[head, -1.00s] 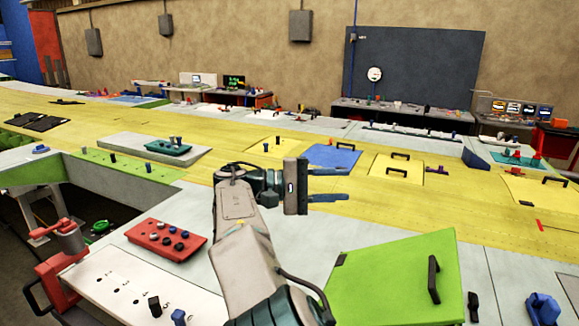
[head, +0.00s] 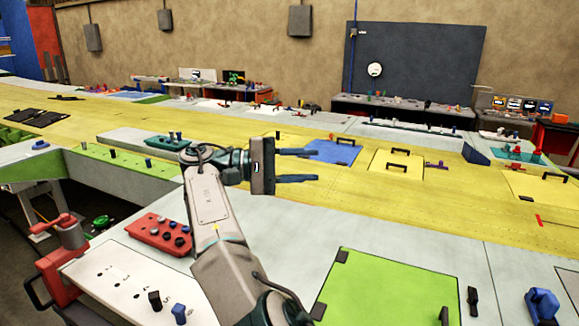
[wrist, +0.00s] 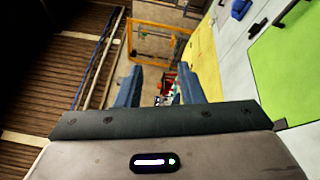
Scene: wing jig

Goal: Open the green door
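The green door (head: 388,290) is a bright green panel at the lower right of the head view, lying about flat in the grey surface. Dark hinges sit along its left edge. Its dark handle (head: 444,315) shows at the bottom edge, partly cut off. A green panel, seemingly the same door (wrist: 290,70), is at the right edge of the wrist view. My gripper (head: 316,165) is open and empty, its two fingers apart. It is up and left of the door in the head view, clear of the handle.
A dark latch-like piece (head: 472,300) and a blue knob (head: 542,306) stand right of the door. A red button box (head: 160,233) and white panel (head: 120,278) lie left of my arm. Yellow panels with handles (head: 398,160) lie beyond.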

